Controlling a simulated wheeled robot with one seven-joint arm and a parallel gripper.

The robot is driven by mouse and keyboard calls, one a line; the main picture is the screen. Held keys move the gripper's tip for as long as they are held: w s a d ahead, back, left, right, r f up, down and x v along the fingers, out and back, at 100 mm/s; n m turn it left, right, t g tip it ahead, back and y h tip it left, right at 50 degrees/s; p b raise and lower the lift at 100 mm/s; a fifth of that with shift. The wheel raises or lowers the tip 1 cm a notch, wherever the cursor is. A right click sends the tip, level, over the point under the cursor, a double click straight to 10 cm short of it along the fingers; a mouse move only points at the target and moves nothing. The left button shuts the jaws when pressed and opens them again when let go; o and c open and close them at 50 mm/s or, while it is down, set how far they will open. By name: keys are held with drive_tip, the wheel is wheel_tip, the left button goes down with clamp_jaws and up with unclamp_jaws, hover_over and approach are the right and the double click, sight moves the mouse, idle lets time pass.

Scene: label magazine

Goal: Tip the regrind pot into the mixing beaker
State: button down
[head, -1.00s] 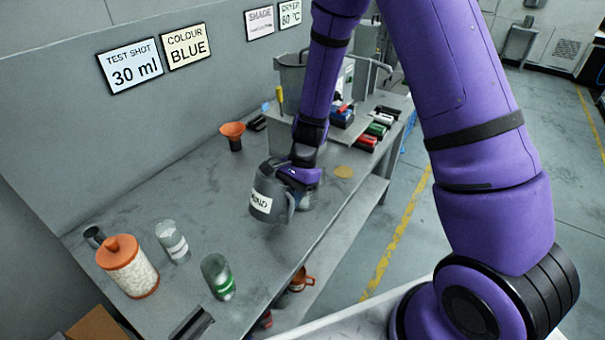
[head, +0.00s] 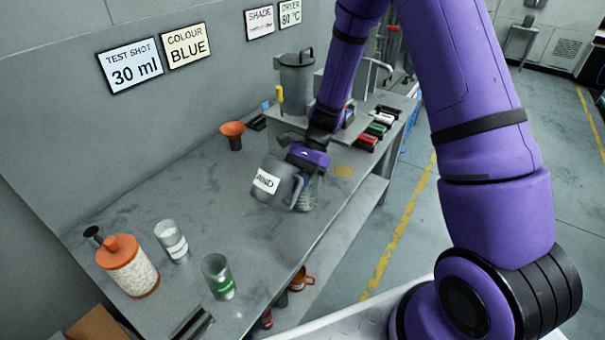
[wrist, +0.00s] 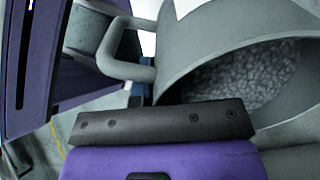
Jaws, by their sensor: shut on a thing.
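The regrind pot (head: 272,189) is a grey handled pot with a white label, of which "IND" can be read. It is held above the bench, tilted toward the right. In the wrist view the pot (wrist: 190,35) shows its wide mouth with grey granules inside. My gripper (head: 303,170) is shut on the pot at its handle side; one dark jaw pad shows in the wrist view. A clear vessel, seemingly the mixing beaker (head: 311,192), stands just right of the pot, partly hidden by pot and gripper. I cannot tell whether any granules are falling.
A white-pellet jar with orange lid (head: 128,265), a white-labelled glass (head: 172,241) and a green-labelled glass (head: 218,277) stand at the front left. An orange funnel (head: 233,134) is near the wall. A grey canister (head: 297,80) stands behind. The bench middle (head: 190,190) is clear.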

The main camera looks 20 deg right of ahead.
drive_tip(key=shift+w+d+r+g+y, duration=0.1)
drive_tip(key=shift+d+r+g+y, duration=0.05)
drive_tip(key=shift+r+g+y, duration=0.2)
drive_tip(key=shift+w+d+r+g+y, duration=0.1)
drive_tip(key=shift+r+g+y, duration=0.15)
drive_tip(key=shift+r+y, duration=0.15)
idle(1.5)
drive_tip(key=shift+w+d+f+g+y+p, duration=0.15)
drive_tip(key=shift+d+f+g+y+p, duration=0.15)
drive_tip(key=shift+g+y+p, duration=0.35)
idle(1.2)
drive_tip(key=shift+w+d+r+y+p, duration=0.1)
drive_tip(key=shift+r+y+p, duration=0.15)
drive_tip(key=shift+y+p, duration=0.25)
idle(1.4)
drive_tip(key=shift+a+f+t+h, duration=0.15)
drive_tip(key=shift+a+t+h, duration=0.15)
drive_tip(key=shift+h, duration=0.2)
drive_tip(key=shift+s+a+r+t+h, duration=0.2)
drive_tip(key=shift+s+t+h, duration=0.1)
drive_tip(key=shift+h, duration=0.1)
drive_tip(key=shift+s+f+t+h, duration=0.1)
drive_tip(key=shift+f+t+h, duration=0.15)
drive_tip(key=shift+h, duration=0.25)
drive_tip(key=shift+f+t+h, duration=0.3)
drive_tip(key=shift+f+h, duration=0.05)
drive_tip(key=shift+h, duration=0.05)
drive_tip(key=shift+a+f, duration=0.1)
